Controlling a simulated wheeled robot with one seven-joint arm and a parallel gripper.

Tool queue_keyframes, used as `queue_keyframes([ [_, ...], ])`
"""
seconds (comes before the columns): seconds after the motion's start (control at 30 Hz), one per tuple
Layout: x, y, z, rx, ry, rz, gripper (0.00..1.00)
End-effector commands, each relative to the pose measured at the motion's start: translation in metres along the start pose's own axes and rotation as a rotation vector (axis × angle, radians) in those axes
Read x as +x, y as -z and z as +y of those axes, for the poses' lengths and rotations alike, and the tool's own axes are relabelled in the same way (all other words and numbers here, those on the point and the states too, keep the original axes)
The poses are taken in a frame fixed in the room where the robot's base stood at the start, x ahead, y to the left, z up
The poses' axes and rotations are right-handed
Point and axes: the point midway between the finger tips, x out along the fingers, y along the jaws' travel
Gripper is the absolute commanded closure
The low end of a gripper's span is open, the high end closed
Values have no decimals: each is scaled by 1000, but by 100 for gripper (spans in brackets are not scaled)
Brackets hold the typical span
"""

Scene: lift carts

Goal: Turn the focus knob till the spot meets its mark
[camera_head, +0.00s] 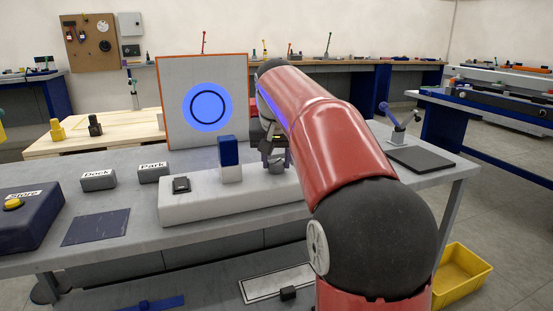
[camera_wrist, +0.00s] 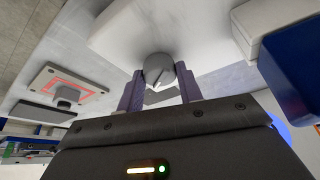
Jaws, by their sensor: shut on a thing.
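A white screen (camera_head: 232,75) with an orange edge stands at the back of the bench. It shows a round blue spot (camera_head: 207,106) and a dark ring mark (camera_head: 191,107). The spot is wider than the ring and spreads past it all round. In the wrist view, the grey focus knob (camera_wrist: 160,69) with a pale pointer line sits on a white base (camera_wrist: 115,32). My gripper (camera_wrist: 160,82) has one finger on each side of the knob and is shut on it. In the head view, my gripper (camera_head: 275,157) and arm largely hide the knob.
On the white base (camera_head: 200,207) stand a blue-and-white block (camera_head: 230,160), close left of my gripper, and a small black switch (camera_head: 181,185). Blocks labelled Park (camera_head: 153,172) and Dock (camera_head: 98,180) and a Store box (camera_head: 25,215) with a yellow button lie left.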

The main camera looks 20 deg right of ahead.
Motion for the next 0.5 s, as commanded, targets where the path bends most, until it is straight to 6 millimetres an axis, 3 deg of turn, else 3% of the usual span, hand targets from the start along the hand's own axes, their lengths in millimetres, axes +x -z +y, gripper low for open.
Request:
queue_keyframes([
  [0.43, 0, 0, 0, 9, -4, -1, 87],
  [0.47, 0, 0, 0, 9, -4, -1, 63],
  [0.5, 0, 0, 0, 9, -4, -1, 58],
])
